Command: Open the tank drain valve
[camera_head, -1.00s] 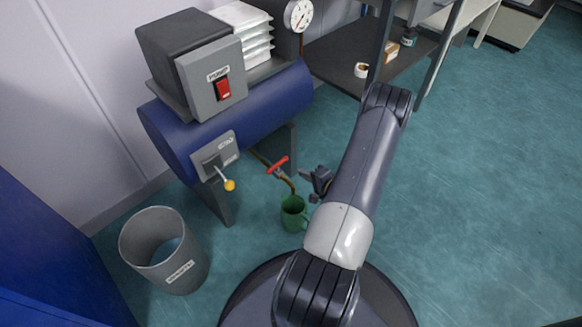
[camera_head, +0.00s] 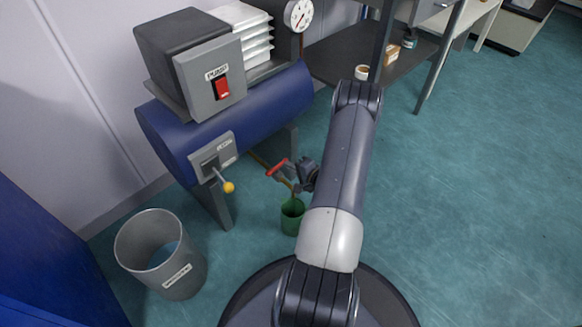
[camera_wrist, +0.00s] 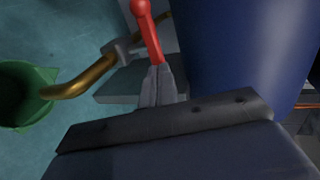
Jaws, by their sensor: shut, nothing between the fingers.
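The drain valve has a red handle (camera_head: 277,168) on a brass pipe below the blue tank (camera_head: 240,110). In the wrist view the red handle (camera_wrist: 149,32) runs from a ball end at the top down to my fingertips, and the brass pipe (camera_wrist: 95,76) bends left from the valve body. My gripper (camera_head: 295,176) is beside the handle's right end. In the wrist view my gripper (camera_wrist: 158,72) has its fingers together, with the tips at the handle's lower end; whether they touch it I cannot tell. The far side of the valve is hidden.
A grey waste bin (camera_head: 160,252) stands at the left. The floor at the right is clear.

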